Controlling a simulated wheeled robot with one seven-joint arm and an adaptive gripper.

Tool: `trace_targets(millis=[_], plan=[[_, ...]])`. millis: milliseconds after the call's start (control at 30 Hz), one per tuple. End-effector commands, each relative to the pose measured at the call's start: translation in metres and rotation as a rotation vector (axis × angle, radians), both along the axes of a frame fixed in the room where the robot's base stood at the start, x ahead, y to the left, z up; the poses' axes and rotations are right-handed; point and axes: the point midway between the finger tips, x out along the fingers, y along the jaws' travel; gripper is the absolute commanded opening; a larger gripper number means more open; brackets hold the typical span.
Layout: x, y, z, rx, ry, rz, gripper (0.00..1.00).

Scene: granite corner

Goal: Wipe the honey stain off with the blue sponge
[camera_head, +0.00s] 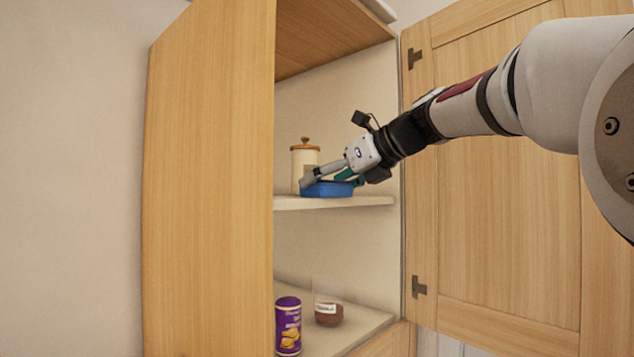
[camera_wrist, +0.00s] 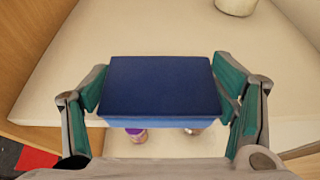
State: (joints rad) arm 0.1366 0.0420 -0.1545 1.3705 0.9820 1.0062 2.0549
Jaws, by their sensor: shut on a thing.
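The blue sponge (camera_head: 327,189) is on the upper shelf (camera_head: 372,201) of the open cabinet, near the shelf's front edge; whether it touches the shelf is hard to tell. My gripper (camera_head: 331,182) is shut on it. In the wrist view the sponge (camera_wrist: 160,88) sits between the two green-padded fingers of my gripper (camera_wrist: 163,95). No honey stain shows in either view; the sponge and fingers hide part of the shelf (camera_wrist: 150,30).
A cream canister with a wooden lid (camera_head: 304,160) stands behind the sponge. On the lower shelf are a purple tin (camera_head: 288,325) and a jar with brown contents (camera_head: 328,312). The open cabinet door (camera_head: 510,230) is at the right, the side panel (camera_head: 205,170) at the left.

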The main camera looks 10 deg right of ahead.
Motion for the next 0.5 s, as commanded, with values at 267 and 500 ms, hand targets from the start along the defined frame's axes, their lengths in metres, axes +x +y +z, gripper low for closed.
trace_targets(millis=[267,500], plan=[[0.020,0.014,0.000,0.000,0.003,0.004,0.60],[0.025,0.017,0.000,0.000,0.001,0.002,0.59]])
